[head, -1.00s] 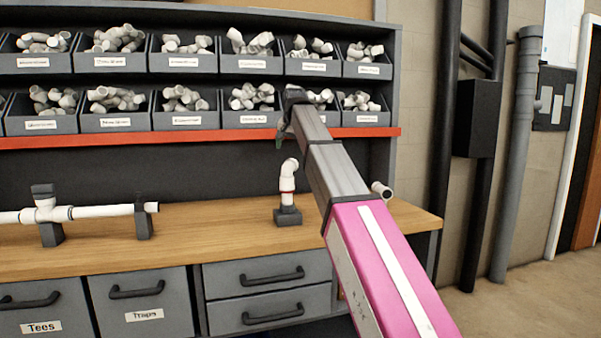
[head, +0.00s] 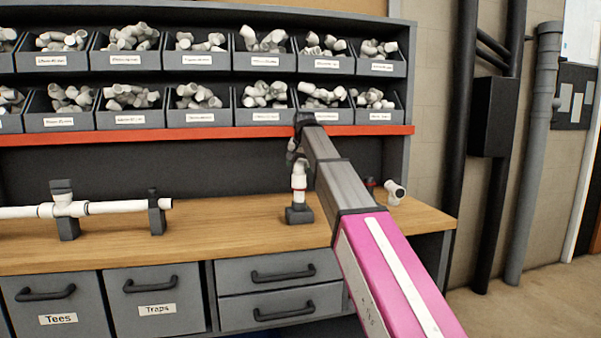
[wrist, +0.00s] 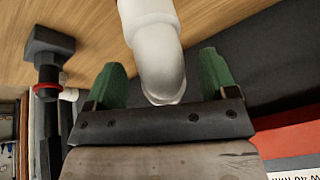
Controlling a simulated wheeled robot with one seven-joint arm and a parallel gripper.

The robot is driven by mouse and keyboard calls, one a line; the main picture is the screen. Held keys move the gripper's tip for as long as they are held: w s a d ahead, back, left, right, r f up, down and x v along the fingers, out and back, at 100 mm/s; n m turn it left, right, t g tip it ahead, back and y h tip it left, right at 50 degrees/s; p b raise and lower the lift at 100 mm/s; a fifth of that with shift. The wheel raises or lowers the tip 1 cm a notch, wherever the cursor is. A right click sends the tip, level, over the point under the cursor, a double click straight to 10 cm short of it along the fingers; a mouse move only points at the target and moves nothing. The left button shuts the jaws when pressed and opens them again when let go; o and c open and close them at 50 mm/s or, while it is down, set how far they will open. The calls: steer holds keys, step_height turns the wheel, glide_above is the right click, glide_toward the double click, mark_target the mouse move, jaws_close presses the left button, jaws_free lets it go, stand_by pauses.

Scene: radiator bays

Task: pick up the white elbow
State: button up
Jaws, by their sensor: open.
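The white elbow (head: 299,180) stands upright on a small dark grey block stand (head: 299,214) on the wooden bench. My arm partly covers its top in the head view. In the wrist view the elbow (wrist: 160,60) fills the gap between the two green fingers, with its rounded end close to the palm. My gripper (wrist: 162,72) is open, with a finger on either side of the elbow and a visible gap to each. In the head view my gripper (head: 294,154) is at the elbow's top, mostly hidden by my arm.
Grey bins (head: 264,117) of white fittings sit on shelves behind, above a red shelf edge (head: 220,134). A white pipe assembly (head: 110,207) on clamps stands at left. Another white fitting (head: 395,192) lies at right. Bare bench top (head: 235,213) lies between.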

steer(key=shift+w+f, duration=0.15)
steer(key=shift+f, duration=0.2)
steer(key=c, duration=1.1)
steer(key=shift+r, duration=0.2)
step_height(320, 180, up, 4)
steer(key=s+a+r, duration=0.5)
steer(key=a+r, duration=0.1)
steer(key=a, duration=0.4)
steer(key=w+d+f, duration=0.1)
steer(key=d+f, duration=0.1)
steer(key=d, duration=0.1)
steer(key=w+d+f, duration=0.2)
steer(key=d, duration=0.1)
steer(key=w+d+f, duration=0.1)
steer(key=d+f, duration=0.1)
steer(key=d, duration=0.1)
steer(key=shift+w+d, duration=0.3)
steer(key=shift+w, duration=0.05)
steer(key=shift+w+d+f, duration=0.1)
steer(key=shift+d+f, duration=0.1)
